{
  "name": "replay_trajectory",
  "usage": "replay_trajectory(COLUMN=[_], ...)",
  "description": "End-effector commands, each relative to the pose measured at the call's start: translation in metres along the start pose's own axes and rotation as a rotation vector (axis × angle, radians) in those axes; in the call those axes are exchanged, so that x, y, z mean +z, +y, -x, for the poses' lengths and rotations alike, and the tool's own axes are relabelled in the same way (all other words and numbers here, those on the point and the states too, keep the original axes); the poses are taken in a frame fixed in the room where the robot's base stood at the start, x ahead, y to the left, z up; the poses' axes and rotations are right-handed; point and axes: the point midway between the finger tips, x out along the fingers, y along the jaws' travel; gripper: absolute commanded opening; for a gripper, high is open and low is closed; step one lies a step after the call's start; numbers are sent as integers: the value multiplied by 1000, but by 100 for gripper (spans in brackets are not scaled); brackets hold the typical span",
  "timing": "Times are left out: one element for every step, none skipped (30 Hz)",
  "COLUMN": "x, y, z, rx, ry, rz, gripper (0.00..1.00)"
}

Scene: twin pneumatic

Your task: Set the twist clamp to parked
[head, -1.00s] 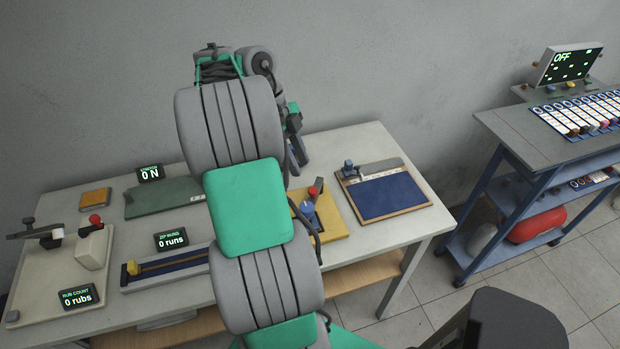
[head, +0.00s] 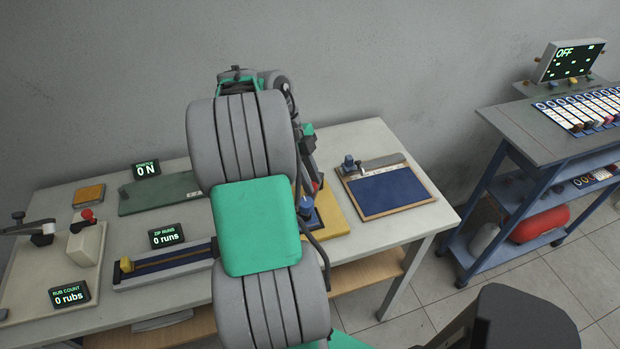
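A yellow plate (head: 332,222) on the table carries a blue part (head: 306,206) and a red-tipped part; it may be the twist clamp, but I cannot tell for sure. My arm covers its left side, so its setting is unclear. To its right, a wood-edged board with a blue pad (head: 392,195) has a small blue-grey fitting (head: 349,164) at its top left corner. My gripper (head: 307,165) is mostly hidden behind my arm links, near the yellow plate in the picture. Its fingers do not show clearly, and contact cannot be seen.
Left on the table are a zip rig (head: 165,269), a green mat (head: 165,195), an orange pad (head: 89,195) and a pale board (head: 30,285) with a lever. A blue-framed cart (head: 530,140) stands right, across a floor gap. The table's right front corner is clear.

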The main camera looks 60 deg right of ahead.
Motion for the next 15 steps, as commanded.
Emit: replay_trajectory(x=[0,0,0,0,0,0,0,0,0,0,0,0,0,0,0], y=[0,0,0,0,0,0,0,0,0,0,0,0,0,0,0], z=[0,0,0,0,0,0,0,0,0,0,0,0,0,0,0], rx=[0,0,0,0,0,0,0,0,0,0,0,0,0,-1,-1], ry=[0,0,0,0,0,0,0,0,0,0,0,0,0,0,0], rz=[0,0,0,0,0,0,0,0,0,0,0,0,0,0,0], gripper=[12,9,6,4,1,0,0,0,0,0,0,0,0,0,0])
